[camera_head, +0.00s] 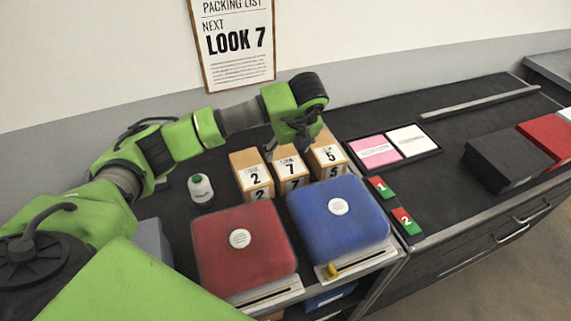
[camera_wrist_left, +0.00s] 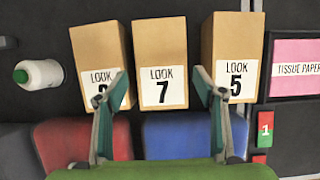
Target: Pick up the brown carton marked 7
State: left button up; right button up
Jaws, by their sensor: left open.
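The brown carton marked 7 (camera_head: 290,171) stands in the middle of a row of three brown cartons at the back of the dark counter. It also shows in the left wrist view (camera_wrist_left: 160,57), upright, its label facing the camera. The carton marked 2 (camera_head: 251,173) is on its left and the carton marked 5 (camera_head: 327,157) on its right, with narrow gaps. My left gripper (camera_head: 292,150) is above the row, and it hides part of the carton tops. In the left wrist view its fingers (camera_wrist_left: 163,85) are spread, empty, one either side of the 7 label. My right gripper is not in view.
A red case (camera_head: 262,259) and a blue case (camera_head: 350,244) lie in front of the cartons. A white spool (camera_head: 201,188) stands to their left. Right are a tray of pink (camera_head: 374,151) and white (camera_head: 408,140) packets and green-and-red number tags (camera_head: 381,187).

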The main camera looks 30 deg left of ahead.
aim_at(286, 159)
pick_arm(q)
jog(key=p+x, duration=0.2)
jog(key=x, duration=0.2)
jog(key=shift+d+f, duration=0.2)
jog(key=shift+a+f, duration=0.15)
jog(key=shift+f, duration=0.35)
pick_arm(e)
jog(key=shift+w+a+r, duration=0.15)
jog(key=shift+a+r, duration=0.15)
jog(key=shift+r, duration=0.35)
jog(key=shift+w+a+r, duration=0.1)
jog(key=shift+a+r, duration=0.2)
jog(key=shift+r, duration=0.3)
pick_arm(q)
jog(key=c, duration=1)
jog(key=shift+w+r, duration=0.1)
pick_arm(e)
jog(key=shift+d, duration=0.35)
